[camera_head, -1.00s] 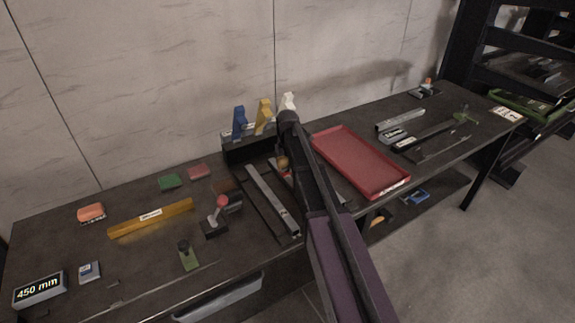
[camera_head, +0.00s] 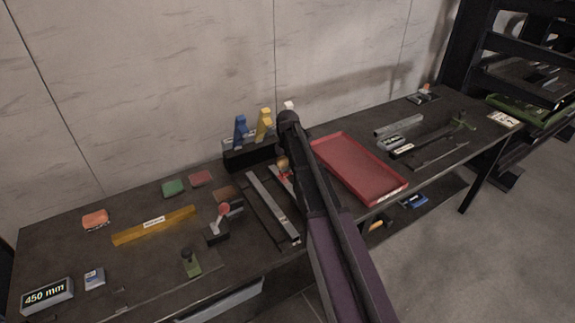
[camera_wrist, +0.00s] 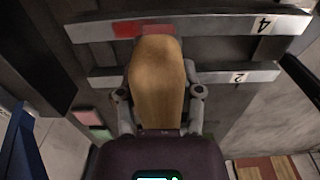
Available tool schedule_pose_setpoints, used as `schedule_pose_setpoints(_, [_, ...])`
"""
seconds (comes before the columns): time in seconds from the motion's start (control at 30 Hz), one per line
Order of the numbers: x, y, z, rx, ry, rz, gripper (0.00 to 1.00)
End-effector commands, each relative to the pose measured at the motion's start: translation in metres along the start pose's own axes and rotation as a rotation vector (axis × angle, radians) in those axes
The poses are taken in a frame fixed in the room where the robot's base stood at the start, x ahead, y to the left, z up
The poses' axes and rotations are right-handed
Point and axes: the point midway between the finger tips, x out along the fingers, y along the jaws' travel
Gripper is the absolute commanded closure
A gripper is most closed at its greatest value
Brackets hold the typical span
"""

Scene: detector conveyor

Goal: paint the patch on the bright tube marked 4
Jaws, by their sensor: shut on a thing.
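My gripper (camera_wrist: 160,95) is shut on a tan wooden handle (camera_wrist: 157,85) with a red tip (camera_wrist: 158,31). The bright tube marked 4 (camera_wrist: 210,27) runs across the top of the wrist view, with a red patch (camera_wrist: 125,29) just left of the tip. The tip overlaps this tube; I cannot tell whether it touches. A second bright tube, marked 2 (camera_wrist: 225,77), lies parallel below and passes behind the handle. In the head view, tube 2 (camera_head: 272,203) lies on the dark rack; my arm hides much of tube 4 (camera_head: 287,174) and of my gripper.
Blue (camera_head: 240,130) and yellow (camera_head: 264,124) upright pieces stand behind the rack; a white one is mostly hidden. A red tray (camera_head: 360,168) lies right of my arm. A red-knobbed tool (camera_head: 217,228) and a yellow bar (camera_head: 154,226) lie left.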

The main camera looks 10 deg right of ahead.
Motion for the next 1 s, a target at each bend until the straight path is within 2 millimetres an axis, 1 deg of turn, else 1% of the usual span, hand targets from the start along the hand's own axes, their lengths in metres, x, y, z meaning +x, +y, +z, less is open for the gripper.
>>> schedule_pose_setpoints(0.3, [-0.022,0.0,0.0,0.0,0.0,0.0,0.91])
schedule_pose_setpoints(0.43, [-0.029,0.0,0.0,0.0,0.0,0.0,0.91])
schedule_pose_setpoints(1.0, [-0.029,0.0,0.0,0.0,0.0,0.0,0.91])
